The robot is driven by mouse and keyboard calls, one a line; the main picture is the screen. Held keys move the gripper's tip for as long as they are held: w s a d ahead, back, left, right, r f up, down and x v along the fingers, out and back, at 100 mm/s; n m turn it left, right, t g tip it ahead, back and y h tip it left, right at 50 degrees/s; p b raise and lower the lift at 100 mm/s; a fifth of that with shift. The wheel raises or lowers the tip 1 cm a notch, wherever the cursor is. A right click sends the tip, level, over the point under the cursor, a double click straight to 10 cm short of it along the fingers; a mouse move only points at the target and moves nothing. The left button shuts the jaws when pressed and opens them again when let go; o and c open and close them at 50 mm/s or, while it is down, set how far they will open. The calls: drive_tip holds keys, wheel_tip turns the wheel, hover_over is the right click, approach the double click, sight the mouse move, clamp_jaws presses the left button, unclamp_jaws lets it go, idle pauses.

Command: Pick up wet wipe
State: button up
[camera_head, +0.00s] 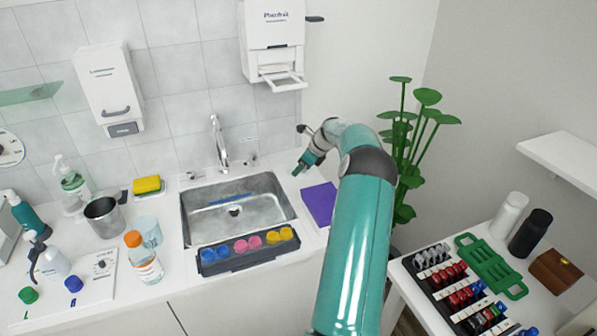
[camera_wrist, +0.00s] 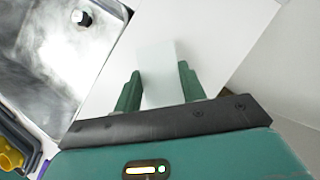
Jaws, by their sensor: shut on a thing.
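The wet wipe (camera_wrist: 157,88) shows in the wrist view as a pale, whitish, slightly see-through sheet between the two green fingers of my gripper (camera_wrist: 160,70). The fingers are shut on it, one on each side. In the head view my gripper (camera_head: 298,170) is above the counter, just right of the sink's back corner and below the white wall dispenser (camera_head: 271,27). The wipe cannot be made out in the head view.
The metal sink (camera_head: 235,190) lies left of my gripper; it also shows in the wrist view (camera_wrist: 60,60). A purple block (camera_head: 319,204) is on the counter below my gripper. A tray of coloured caps (camera_head: 232,264) lines the sink's front. A plant (camera_head: 405,150) stands right.

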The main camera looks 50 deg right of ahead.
drive_tip(key=shift+r, duration=0.15)
drive_tip(key=shift+r, duration=0.65)
drive_tip(key=s+a+r, duration=0.6)
drive_tip(key=s+r, duration=0.5)
drive_tip(key=s, duration=0.1)
drive_tip(key=shift+s+a+r, duration=0.2)
drive_tip(key=shift+s, duration=0.05)
drive_tip(key=o, duration=0.4)
drive_tip(key=shift+c, duration=1.4)
